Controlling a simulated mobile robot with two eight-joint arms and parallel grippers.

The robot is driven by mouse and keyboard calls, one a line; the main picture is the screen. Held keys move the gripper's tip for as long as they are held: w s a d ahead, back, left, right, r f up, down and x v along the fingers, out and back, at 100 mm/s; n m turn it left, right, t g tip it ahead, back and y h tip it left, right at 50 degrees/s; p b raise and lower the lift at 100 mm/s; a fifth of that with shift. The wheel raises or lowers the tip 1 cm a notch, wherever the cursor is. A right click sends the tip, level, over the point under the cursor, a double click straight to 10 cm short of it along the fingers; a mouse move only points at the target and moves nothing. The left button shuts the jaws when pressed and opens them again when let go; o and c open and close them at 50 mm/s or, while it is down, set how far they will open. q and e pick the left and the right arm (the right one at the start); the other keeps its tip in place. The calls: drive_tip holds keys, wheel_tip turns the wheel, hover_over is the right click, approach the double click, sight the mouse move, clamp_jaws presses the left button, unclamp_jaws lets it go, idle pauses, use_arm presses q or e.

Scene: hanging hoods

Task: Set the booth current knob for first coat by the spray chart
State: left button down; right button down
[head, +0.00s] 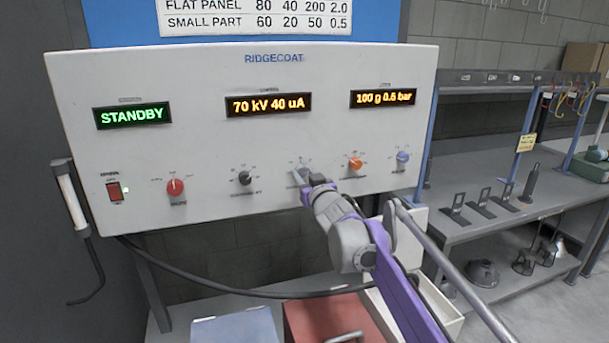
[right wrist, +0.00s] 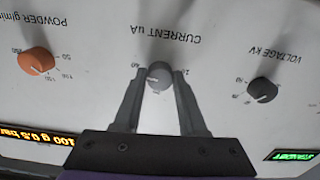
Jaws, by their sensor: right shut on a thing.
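The grey current knob (head: 302,172) is on the white RIDGECOAT panel (head: 210,75), below the middle display (head: 268,105), which reads 70 kV 40 uA. My right gripper (head: 309,183) is at this knob and partly covers it. In the right wrist view, the knob (right wrist: 159,75), labelled CURRENT uA upside down, sits between my two fingers, which are shut on it. The spray chart (head: 255,15) is cut off at the top; only its FLAT PANEL and SMALL PART rows show. My left gripper is not in view.
A black voltage knob (head: 244,178) and an orange powder knob (head: 355,164) flank the current knob. A red knob (head: 175,187) and a blue-grey knob (head: 403,156) are farther out. The left display (head: 132,115) reads STANDBY. A workbench (head: 470,225) stands at right.

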drive_tip(key=n+p, duration=0.1)
drive_tip(key=n, duration=0.1)
drive_tip(key=n+p, duration=0.1)
drive_tip(key=n, duration=0.1)
drive_tip(key=shift+r+n, duration=0.2)
drive_tip(key=shift+n, duration=0.1)
use_arm(q)
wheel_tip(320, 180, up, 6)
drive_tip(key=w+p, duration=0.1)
drive_tip(key=p, duration=0.1)
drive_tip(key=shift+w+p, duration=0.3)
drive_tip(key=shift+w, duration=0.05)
use_arm(e)
drive_tip(key=shift+f+n, duration=0.1)
drive_tip(key=shift+n, duration=2.1)
drive_tip(key=shift+c, duration=2.3)
unclamp_jaws()
drive_tip(key=shift+s+d+f, duration=0.15)
drive_tip(key=shift+s+d, duration=0.1)
drive_tip(key=shift+s, duration=0.2)
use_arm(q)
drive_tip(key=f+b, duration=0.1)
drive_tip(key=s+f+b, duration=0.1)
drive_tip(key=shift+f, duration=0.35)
use_arm(e)
drive_tip(key=v, duration=1)
